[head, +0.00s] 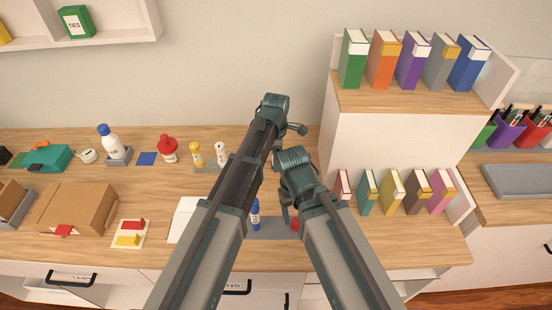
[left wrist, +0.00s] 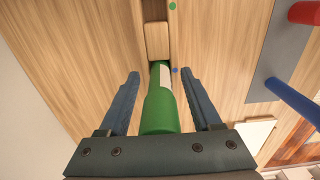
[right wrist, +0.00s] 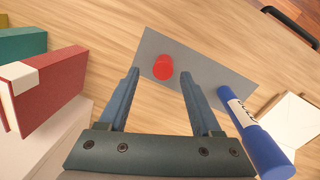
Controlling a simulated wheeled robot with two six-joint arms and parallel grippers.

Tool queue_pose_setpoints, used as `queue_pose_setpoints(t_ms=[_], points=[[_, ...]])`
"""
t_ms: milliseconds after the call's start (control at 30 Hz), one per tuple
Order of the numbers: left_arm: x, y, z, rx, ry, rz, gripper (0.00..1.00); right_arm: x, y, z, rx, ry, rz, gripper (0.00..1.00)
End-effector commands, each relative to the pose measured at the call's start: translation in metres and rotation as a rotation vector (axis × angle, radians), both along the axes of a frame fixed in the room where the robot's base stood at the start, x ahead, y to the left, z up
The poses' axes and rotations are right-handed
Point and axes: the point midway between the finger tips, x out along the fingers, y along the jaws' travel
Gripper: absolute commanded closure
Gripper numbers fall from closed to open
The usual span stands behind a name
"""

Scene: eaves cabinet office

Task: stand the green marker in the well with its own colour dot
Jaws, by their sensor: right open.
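The green marker (left wrist: 160,105), with a white label, is between the two fingers of my left gripper (left wrist: 160,75). Gaps show on both sides of it. Its far end is near a blue dot (left wrist: 174,70) on the wood; I cannot tell whether that end is inside a well. A green dot (left wrist: 172,6) lies farther up, past a small wooden block (left wrist: 157,42). In the head view my arms hide the green marker. My right gripper (right wrist: 160,73) is open and empty, above the grey mat (right wrist: 205,75).
A red marker (right wrist: 162,67) and a blue marker (right wrist: 260,140) stand on the grey mat. Books (head: 395,192) stand on the right shelf. A cardboard box (head: 75,208), bottles (head: 108,140) and other items occupy the left counter.

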Motion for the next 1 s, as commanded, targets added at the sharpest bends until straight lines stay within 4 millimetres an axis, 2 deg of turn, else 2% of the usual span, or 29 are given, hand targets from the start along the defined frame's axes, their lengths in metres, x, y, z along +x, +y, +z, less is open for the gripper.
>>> queue_pose_setpoints(t_ms=[467,667,1000], points=[[0.0,0.0,0.007,0.0,0.0,0.0,0.34,0.0,0.0,0.007,0.0,0.0,0.0,0.34],[0.0,0.0,0.025,0.0,0.0,0.0,0.34,0.0,0.0,0.025,0.0,0.0,0.0,0.34],[0.0,0.0,0.072,0.0,0.0,0.0,0.34,0.0,0.0,0.072,0.0,0.0,0.001,0.34]])
